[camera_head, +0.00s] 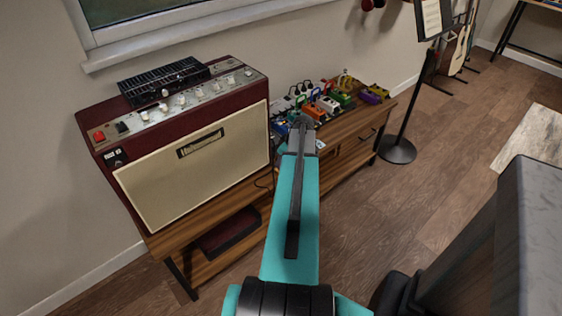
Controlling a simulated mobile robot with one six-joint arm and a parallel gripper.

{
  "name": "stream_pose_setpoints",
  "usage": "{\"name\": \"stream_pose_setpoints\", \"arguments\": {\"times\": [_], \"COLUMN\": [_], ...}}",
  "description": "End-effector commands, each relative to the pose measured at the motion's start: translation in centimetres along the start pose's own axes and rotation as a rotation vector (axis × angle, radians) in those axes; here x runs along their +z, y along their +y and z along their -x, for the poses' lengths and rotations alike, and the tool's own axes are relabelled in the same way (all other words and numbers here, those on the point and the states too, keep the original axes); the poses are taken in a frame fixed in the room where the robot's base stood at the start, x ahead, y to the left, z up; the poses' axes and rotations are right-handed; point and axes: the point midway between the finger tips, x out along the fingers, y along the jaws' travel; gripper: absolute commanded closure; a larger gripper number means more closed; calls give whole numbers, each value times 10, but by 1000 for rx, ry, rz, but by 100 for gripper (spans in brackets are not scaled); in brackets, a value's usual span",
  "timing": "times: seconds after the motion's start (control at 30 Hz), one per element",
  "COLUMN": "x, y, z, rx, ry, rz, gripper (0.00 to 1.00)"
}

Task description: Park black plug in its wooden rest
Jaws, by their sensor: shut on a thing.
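My gripper (302,123) is at the far end of my teal arm, over the front left part of the pedals on the wooden cabinet. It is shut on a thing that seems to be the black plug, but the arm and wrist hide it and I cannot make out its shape. I cannot pick out the wooden rest; it may be hidden behind the gripper or among the pedals. A thin dark cable (264,180) hangs between the amplifier and the cabinet top.
A dark red amplifier (200,150) stands left of the gripper, with a black unit (163,79) on top. Several coloured pedals, including a red one (327,104) and a purple one (371,97), crowd the cabinet (347,131). A music stand (399,150) stands on the right; the floor before it is clear.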

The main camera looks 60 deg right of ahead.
Motion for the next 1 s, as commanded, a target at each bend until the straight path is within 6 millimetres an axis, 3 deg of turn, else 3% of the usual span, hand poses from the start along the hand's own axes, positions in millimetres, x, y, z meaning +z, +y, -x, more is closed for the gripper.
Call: {"name": "stream_pose_setpoints", "arguments": {"times": [1.0], "x": [5], "y": [0], "z": [-11], "rx": [1], "ry": [0], "rz": [-1], "gripper": [100]}}
